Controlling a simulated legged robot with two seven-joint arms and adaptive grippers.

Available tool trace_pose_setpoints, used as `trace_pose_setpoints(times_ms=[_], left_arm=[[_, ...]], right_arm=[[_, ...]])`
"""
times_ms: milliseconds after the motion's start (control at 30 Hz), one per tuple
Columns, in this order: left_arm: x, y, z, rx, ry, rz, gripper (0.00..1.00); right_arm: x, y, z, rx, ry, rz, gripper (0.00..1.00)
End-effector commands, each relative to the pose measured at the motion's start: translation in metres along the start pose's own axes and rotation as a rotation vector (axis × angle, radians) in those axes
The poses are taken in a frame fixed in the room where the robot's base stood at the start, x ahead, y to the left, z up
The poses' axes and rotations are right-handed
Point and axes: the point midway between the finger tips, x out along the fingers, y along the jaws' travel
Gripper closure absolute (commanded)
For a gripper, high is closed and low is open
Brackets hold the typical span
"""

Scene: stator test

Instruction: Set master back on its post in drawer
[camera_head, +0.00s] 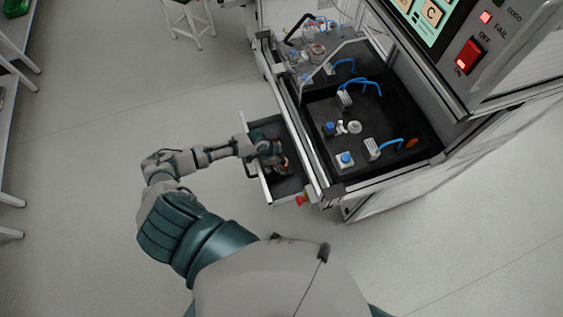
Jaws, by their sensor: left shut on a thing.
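The open drawer (286,188) sticks out from the left side of the test bench and has a dark floor. My left gripper (277,158) reaches into it from the left and is shut on a small part with a copper-orange tint, which I take to be the master (284,167). The gripper hides most of the master. I cannot tell whether it touches the drawer floor or a post, and no post shows clearly. My right gripper is not in view.
The bench top holds a black tray (402,119) with small fixtures and blue hoses. A clear guard frame (335,62) stands at the back. A panel (478,45) with a lit red switch is at the upper right. A red knob (302,200) sits near the drawer's front corner.

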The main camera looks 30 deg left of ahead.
Motion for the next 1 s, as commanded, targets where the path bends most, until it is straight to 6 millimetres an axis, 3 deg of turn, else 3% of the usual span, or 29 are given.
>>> trace_pose_setpoints(times_ms=[667, 700, 767, 1000], left_arm=[[0.0053, -0.0004, 0.0037, -0.001, -0.001, 0.002, 1.0], [0.0055, -0.0002, 0.0038, -0.001, -0.001, 0.002, 0.32], [0.0057, 0.0001, 0.004, -0.001, -0.001, 0.003, 0.2], [0.0064, 0.001, 0.0046, -0.002, -0.002, 0.004, 0.2]], right_arm=[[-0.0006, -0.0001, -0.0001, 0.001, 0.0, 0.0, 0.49], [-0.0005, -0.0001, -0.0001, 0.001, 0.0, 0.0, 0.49], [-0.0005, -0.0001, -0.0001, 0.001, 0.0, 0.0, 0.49], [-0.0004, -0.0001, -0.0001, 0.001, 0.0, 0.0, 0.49]])
